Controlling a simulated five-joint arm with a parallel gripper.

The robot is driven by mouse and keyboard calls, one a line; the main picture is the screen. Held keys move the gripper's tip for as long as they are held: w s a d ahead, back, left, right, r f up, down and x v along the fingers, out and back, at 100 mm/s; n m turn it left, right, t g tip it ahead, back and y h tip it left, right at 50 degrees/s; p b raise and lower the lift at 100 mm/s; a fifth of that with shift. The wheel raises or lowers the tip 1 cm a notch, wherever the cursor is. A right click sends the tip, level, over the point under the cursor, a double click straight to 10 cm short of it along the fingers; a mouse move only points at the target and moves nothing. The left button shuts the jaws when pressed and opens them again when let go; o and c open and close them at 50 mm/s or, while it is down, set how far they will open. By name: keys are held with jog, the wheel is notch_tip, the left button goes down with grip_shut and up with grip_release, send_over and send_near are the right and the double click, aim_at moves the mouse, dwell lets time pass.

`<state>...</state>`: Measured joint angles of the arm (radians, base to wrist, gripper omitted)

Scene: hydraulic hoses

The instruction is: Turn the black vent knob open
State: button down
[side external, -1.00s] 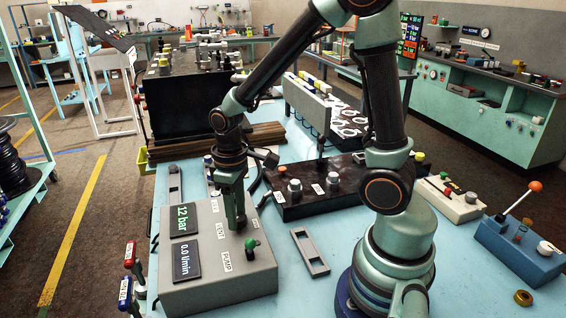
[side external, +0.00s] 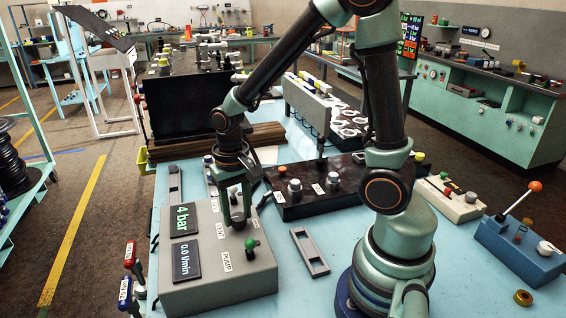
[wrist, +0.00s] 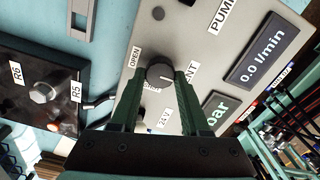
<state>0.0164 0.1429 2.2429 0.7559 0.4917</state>
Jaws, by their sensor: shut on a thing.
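The black vent knob (wrist: 159,72) sits on the top face of a grey control box (side external: 205,290). In the wrist view its round top with a white pointer line shows between my fingertips, near the OPEN label (wrist: 135,57) and the partly covered VENT label (wrist: 191,73). The pressure display (side external: 183,219) reads 4 bar. The flow display (side external: 187,261) reads 0.0 l/min.
A green-topped pump control (side external: 250,246) stands close in front of my gripper. A black block with grey knobs (side external: 308,197) lies to the right. A grey slotted bar (side external: 309,251) lies on the light blue table. Red and blue handles (side external: 129,256) stand at the box's left.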

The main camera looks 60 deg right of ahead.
aim_at(238, 216)
dwell(0.4)
jog(key=shift+c, duration=1.9)
grip_release()
jog(key=shift+r, duration=0.1)
notch_tip(238, 216, up, 12)
jog(key=s+r+n+t, duration=0.1)
jog(key=n+t, duration=0.1)
jog(key=s+r+n+t, duration=0.1)
jog(key=n, duration=0.1)
jog(key=s+r+n+t, duration=0.1)
jog(key=s+t, duration=0.1)
jog(key=shift+a+n+t, duration=0.25)
jog(key=shift+n+t, duration=0.05)
jog(key=shift+n, duration=0.1)
